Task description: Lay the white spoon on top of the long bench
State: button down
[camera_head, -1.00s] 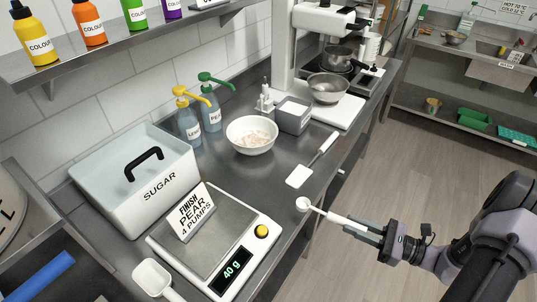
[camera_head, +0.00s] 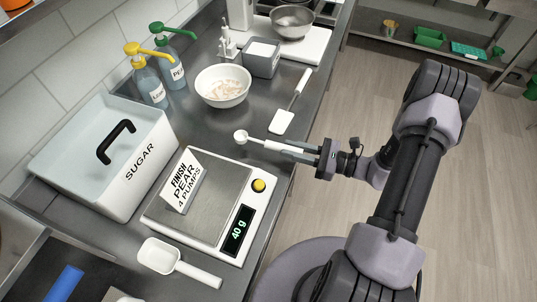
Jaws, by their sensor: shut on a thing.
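The white spoon (camera_head: 265,143) has a small round bowl at its left end and a straight handle. My gripper (camera_head: 308,149) is shut on the handle's right end and holds the spoon out to the left. The spoon shows over the grey metal top of the long bench (camera_head: 262,165), between the scale and the white scraper. Whether it touches the bench top or hovers just above it, I cannot tell.
The scale (camera_head: 205,205) with a sign stands at the lower left of the spoon. A white bowl (camera_head: 223,87), a white scraper (camera_head: 290,103), a sugar bin (camera_head: 105,155), two pump bottles (camera_head: 150,85) and a white scoop (camera_head: 175,262) also occupy the bench.

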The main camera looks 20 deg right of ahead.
aim_at(272, 147)
jog(key=x, duration=0.3)
jog(key=s+x, duration=0.1)
jog(key=x, duration=0.1)
jog(key=shift+w+a+f+b, duration=0.25)
jog(key=shift+a+f+b, duration=0.1)
jog(key=shift+a, duration=0.2)
jog(key=shift+d+f+b, duration=0.1)
jog(key=shift+f+b, duration=0.8)
jog(key=shift+f, duration=0.85)
jog(key=c, duration=1.3)
grip_release()
jog(key=shift+r, duration=0.1)
jog(key=shift+o, duration=0.2)
